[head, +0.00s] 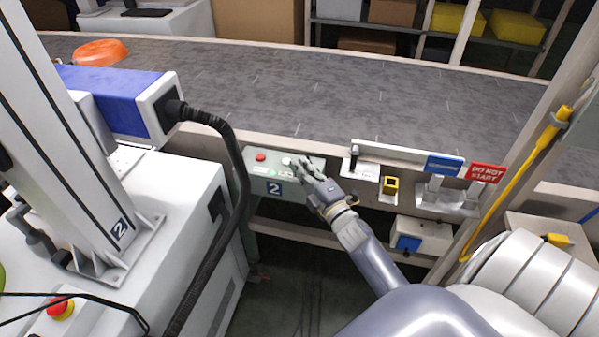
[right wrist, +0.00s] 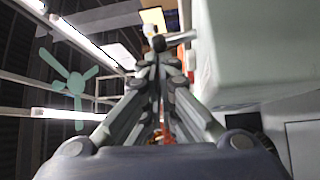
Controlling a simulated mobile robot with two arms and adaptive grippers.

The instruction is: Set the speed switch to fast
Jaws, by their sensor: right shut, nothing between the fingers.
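My right gripper (head: 299,165) is shut and empty. Its fingertips are over the right part of the pale green control box (head: 256,184), close to a white button (head: 287,162); I cannot tell whether they touch it. In the right wrist view the closed fingers (right wrist: 157,60) point away from the camera, with a pale green box-like surface (right wrist: 245,50) at right. A black lever (head: 353,158) stands on a white plate to the right of the gripper; it may be the speed switch, but its marking is unreadable. My left gripper is not in view.
A red button (head: 260,157) sits left on the control box. A yellow-framed switch (head: 390,185), a blue sign (head: 444,166) and a red DO NOT START sign (head: 487,173) line the rail. Behind runs the grey conveyor (head: 330,90), with an orange pan (head: 100,52) far left.

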